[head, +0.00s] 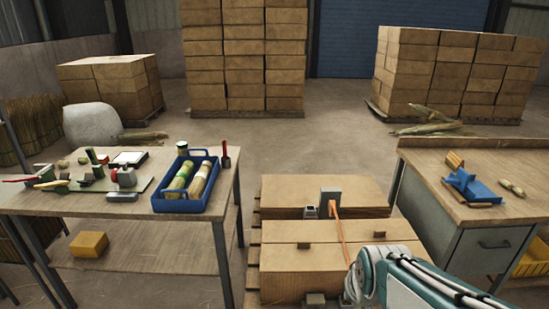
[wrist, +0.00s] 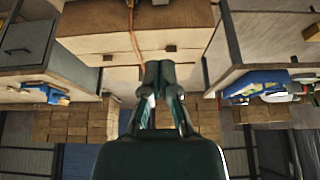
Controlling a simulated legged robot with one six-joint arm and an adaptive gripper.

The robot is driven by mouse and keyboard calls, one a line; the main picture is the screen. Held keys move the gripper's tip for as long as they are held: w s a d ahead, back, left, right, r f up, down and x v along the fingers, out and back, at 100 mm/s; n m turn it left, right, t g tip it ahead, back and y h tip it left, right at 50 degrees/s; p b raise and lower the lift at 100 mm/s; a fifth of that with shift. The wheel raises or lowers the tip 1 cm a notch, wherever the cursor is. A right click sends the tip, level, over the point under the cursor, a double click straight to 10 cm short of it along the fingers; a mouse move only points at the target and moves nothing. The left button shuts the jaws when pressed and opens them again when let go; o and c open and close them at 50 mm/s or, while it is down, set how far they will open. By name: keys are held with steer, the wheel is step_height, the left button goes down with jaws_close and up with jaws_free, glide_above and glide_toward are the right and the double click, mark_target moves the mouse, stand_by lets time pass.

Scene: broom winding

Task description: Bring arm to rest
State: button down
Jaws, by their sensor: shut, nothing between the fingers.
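My gripper (wrist: 159,70) shows in the middle of the wrist view, its dark fingers together and nothing between them. It is clear of the things around it. My teal and white arm shows at the bottom right of the head view, in front of the cardboard boxes (head: 285,234). The fingers cannot be made out in the head view. The wrist view is upside down, with the boxes (wrist: 90,18) at its top.
A workbench (head: 205,206) stands left with a blue tray (head: 182,209) and tools. A desk (head: 465,212) stands right with a blue item (head: 470,187). An orange strap (head: 340,232) runs over the boxes. Stacked boxes (head: 245,55) stand behind. Open floor lies between.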

steer(key=s+r, duration=0.7)
steer(key=s, duration=0.4)
steer(key=shift+s+r, duration=0.1)
stand_by(0.4)
